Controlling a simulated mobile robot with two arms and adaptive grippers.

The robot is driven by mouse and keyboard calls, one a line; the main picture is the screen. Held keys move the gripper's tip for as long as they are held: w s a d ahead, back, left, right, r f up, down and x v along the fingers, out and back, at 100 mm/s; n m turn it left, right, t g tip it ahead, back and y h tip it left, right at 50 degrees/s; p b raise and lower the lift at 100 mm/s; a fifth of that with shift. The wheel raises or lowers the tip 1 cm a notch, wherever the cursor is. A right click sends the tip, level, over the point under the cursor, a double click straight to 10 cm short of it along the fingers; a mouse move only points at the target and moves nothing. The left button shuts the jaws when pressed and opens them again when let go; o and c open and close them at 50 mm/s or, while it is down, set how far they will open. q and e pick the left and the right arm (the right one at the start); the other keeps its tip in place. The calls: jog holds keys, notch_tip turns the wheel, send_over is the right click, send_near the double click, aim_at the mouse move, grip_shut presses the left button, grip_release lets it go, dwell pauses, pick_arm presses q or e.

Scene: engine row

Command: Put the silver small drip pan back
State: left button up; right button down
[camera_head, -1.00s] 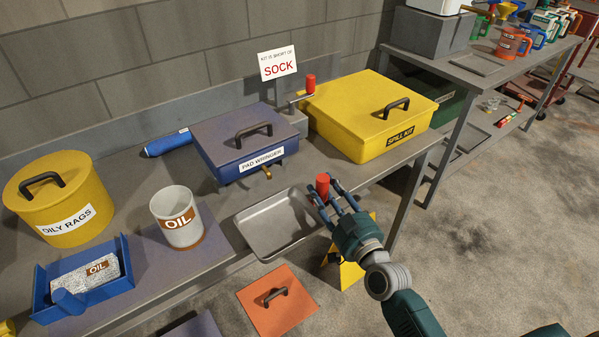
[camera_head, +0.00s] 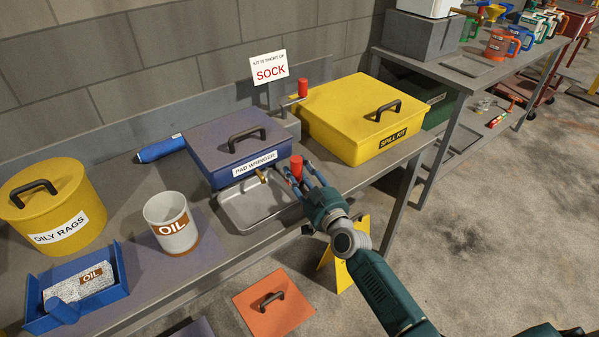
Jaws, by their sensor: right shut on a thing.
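The silver small drip pan (camera_head: 252,212) is a shallow grey metal tray at the bench's front edge, just below the blue pad wringer box (camera_head: 238,146). Its back part is hidden under the wringer's front and brass tap. My left gripper is not in view.
An orange lidded box (camera_head: 273,300) is below the front edge.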

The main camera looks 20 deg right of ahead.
jog(key=shift+f, duration=0.1)
jog(key=c, duration=1.2)
grip_release()
jog(key=shift+s, duration=0.25)
jog(key=s, duration=0.3)
jog(key=s+d, duration=0.1)
jog(key=s, duration=0.3)
jog(key=s+d, duration=0.1)
jog(key=s, duration=0.3)
jog(key=shift+s, duration=0.2)
